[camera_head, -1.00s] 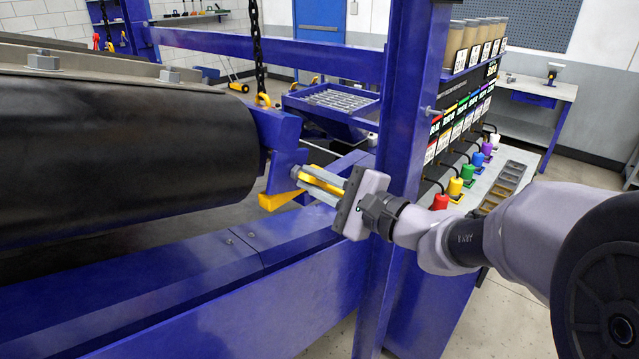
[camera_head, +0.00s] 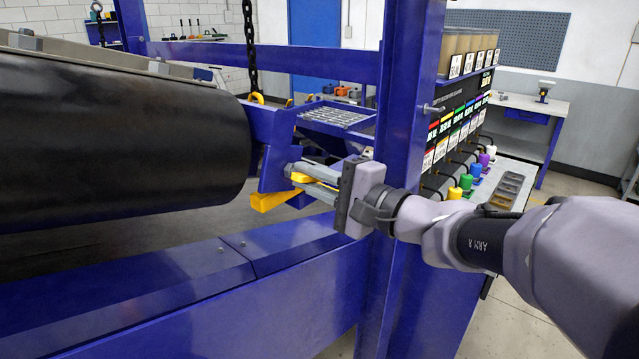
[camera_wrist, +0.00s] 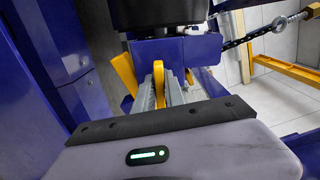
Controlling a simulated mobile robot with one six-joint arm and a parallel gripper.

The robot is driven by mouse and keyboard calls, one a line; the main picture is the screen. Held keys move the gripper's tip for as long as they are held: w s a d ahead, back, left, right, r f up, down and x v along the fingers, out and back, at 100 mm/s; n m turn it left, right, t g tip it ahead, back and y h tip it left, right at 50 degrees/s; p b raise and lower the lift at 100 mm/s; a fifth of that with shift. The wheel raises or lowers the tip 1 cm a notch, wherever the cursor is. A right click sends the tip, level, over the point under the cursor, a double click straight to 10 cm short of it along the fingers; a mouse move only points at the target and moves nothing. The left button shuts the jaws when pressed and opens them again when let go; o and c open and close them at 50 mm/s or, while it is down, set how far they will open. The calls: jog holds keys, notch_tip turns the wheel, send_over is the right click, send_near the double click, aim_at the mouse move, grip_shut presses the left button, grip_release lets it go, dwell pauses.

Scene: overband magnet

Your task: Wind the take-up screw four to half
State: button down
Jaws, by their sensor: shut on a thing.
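My gripper (camera_head: 303,180) is at the end of the black roller (camera_head: 120,140), in front of the blue bracket (camera_head: 272,150). Its fingers are shut on a yellow piece (camera_head: 300,178), which seems to be the take-up screw's handle. In the wrist view the yellow piece (camera_wrist: 159,85) stands between the two grey fingers, below the blue bracket (camera_wrist: 180,50). A second yellow bar (camera_head: 274,200) sticks out under the bracket, apart from the fingers; it also shows in the wrist view (camera_wrist: 124,72). The screw's thread is hidden, and I cannot read its number.
A blue upright post (camera_head: 405,120) stands right behind my wrist. A blue beam (camera_head: 230,270) runs below my gripper. A chain (camera_head: 250,45) hangs from above to the bracket. Coloured bottles (camera_head: 475,172) stand on a bench behind the post.

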jog(key=shift+n+b, duration=0.45)
jog(key=shift+n, duration=0.05)
jog(key=shift+n, duration=1.1)
jog(key=c, duration=1.3)
grip_release()
